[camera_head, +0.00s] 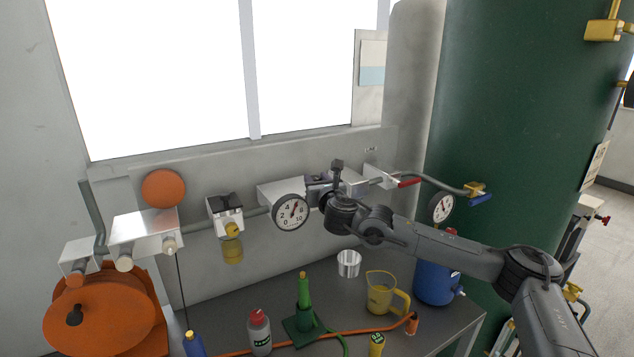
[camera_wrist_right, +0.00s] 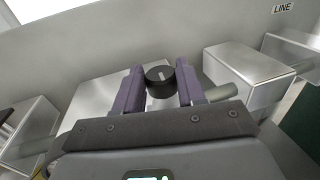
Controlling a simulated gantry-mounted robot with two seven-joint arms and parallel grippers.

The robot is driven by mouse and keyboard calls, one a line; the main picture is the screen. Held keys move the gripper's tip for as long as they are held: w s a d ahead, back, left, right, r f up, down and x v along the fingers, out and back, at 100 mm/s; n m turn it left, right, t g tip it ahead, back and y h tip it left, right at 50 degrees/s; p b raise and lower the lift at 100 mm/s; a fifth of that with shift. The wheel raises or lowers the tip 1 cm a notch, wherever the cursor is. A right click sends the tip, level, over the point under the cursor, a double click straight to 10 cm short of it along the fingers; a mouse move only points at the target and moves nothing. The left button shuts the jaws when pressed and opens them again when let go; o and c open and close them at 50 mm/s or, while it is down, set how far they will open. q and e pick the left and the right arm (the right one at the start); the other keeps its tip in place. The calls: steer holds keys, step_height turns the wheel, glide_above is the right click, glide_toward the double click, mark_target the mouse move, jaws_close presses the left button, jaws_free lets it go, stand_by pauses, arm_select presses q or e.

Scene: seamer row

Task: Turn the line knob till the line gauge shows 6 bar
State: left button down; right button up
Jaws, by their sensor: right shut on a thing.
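The line knob (camera_wrist_right: 159,82) is a black round knob with a white mark pointing roughly up in the wrist view. My right gripper (camera_wrist_right: 160,88) has its two purple fingers on either side of the knob and is shut on it. In the head view my right gripper (camera_head: 318,184) is at the pipe block and hides the knob. The line gauge (camera_head: 291,212) is a white round dial just left of the gripper. Its needle points up and slightly right, near the 6; the exact reading is too small to tell. My left gripper is out of view.
A LINE label (camera_wrist_right: 283,7) is on the wall. A second gauge (camera_head: 441,207) stands by the green tank (camera_head: 520,120).

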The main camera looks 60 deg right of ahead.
steer(key=o, duration=0.8)
steer(key=shift+o, duration=1.3)
steer(key=shift+s, duration=0.1)
steer(key=v, duration=1)
steer(key=shift+s+a+p, duration=0.15)
steer(key=shift+a+p, duration=0.1)
steer(key=shift+p, duration=0.1)
steer(key=shift+r, duration=0.1)
